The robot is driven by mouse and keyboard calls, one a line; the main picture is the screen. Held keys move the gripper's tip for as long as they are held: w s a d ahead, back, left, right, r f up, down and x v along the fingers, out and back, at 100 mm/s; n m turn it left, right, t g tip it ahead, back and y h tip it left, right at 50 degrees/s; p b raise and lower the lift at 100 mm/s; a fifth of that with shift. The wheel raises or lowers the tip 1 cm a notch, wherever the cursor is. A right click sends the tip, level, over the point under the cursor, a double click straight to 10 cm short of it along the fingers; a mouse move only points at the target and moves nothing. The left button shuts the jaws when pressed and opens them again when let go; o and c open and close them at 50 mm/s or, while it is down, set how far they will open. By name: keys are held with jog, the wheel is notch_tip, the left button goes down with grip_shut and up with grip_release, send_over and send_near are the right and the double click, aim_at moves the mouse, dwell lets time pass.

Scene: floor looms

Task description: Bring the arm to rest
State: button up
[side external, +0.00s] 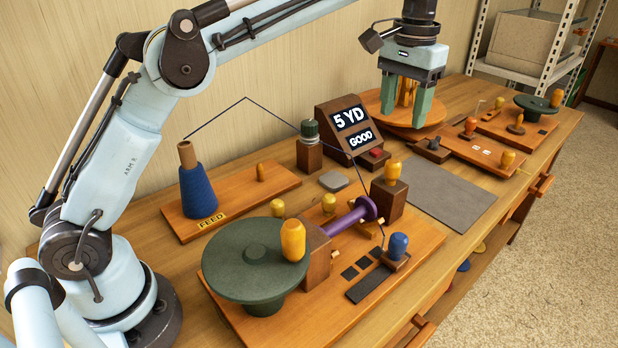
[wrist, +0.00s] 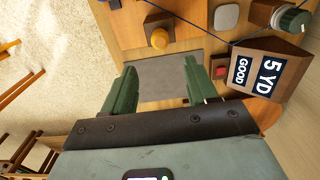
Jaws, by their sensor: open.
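My gripper (side external: 408,98) hangs fingers down above the far part of the bench, over a round orange wooden disc (side external: 372,101). Its two green fingers are apart. In the wrist view my gripper (wrist: 160,88) shows its fingers spread, with a bare grey mat (wrist: 165,72) visible between and beyond them and nothing held. Part of the disc and the orange pegs on it are hidden behind the fingers in the side view.
A display box (side external: 350,130) reading "5 YD GOOD" stands left of my gripper. A blue thread cone (side external: 198,192), a green wheel (side external: 256,258) and a purple spool (side external: 350,217) stand nearer. The grey mat (side external: 437,191) is clear. Shelving (side external: 530,50) stands behind.

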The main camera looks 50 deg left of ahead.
jog(key=s+a+t, duration=0.4)
jog(key=s+a, duration=0.2)
jog(key=s, duration=0.4)
jog(key=s+a+f+t, duration=0.3)
jog(key=s+a+f, duration=0.1)
jog(key=s+f, duration=0.6)
jog(key=shift+s+f, duration=0.15)
jog(key=shift+s, duration=0.3)
dwell(0.6)
